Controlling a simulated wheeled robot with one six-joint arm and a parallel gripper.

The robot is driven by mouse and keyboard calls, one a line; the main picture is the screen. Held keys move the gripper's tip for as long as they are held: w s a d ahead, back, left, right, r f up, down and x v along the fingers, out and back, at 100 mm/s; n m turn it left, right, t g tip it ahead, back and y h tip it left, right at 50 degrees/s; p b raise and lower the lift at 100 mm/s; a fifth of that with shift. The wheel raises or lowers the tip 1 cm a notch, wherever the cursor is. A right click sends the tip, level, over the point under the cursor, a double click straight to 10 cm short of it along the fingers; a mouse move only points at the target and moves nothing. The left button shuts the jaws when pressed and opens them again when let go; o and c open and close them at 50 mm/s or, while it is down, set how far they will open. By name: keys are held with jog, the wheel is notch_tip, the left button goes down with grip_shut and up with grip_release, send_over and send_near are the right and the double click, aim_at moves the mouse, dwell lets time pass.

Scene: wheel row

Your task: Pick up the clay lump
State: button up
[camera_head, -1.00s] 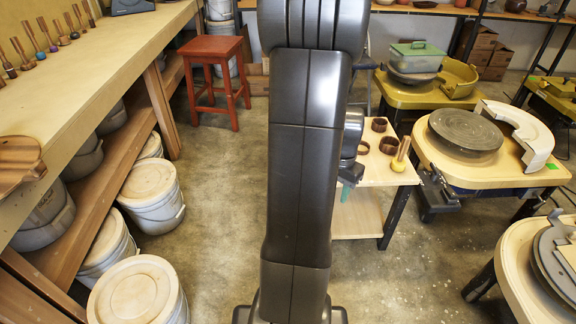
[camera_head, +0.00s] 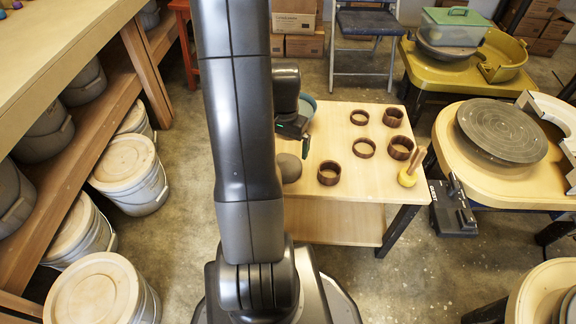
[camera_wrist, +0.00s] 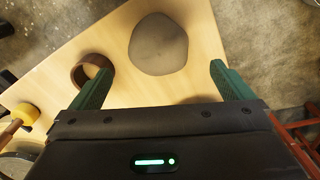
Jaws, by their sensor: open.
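The clay lump (camera_head: 289,167) is a grey-brown rounded lump on the small light-wood table (camera_head: 340,225), at its left side and partly hidden by my arm in the head view. In the wrist view the clay lump (camera_wrist: 158,44) lies ahead of my gripper (camera_wrist: 158,85), roughly centred between the two green fingers. The fingers are spread wide with nothing between them, and the lump is just beyond their tips. In the head view my gripper (camera_head: 304,140) is small and partly hidden, close behind the lump.
Several brown rings stand on the table, one (camera_wrist: 92,74) near the left finger. A wheel with a grey disc (camera_head: 500,130) stands right. Lidded buckets (camera_head: 130,165) line the left bench.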

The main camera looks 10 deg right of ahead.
aim_at(286, 161)
notch_tip(286, 161, down, 3)
jog(key=shift+f+b, duration=0.1)
jog(key=shift+b, duration=0.2)
jog(key=f+b, duration=0.2)
jog(key=f, duration=0.3)
jog(key=shift+d+f, duration=0.1)
jog(key=shift+d, duration=0.1)
jog(key=shift+w, duration=0.1)
jog(key=c, duration=1)
jog(key=shift+o, duration=0.2)
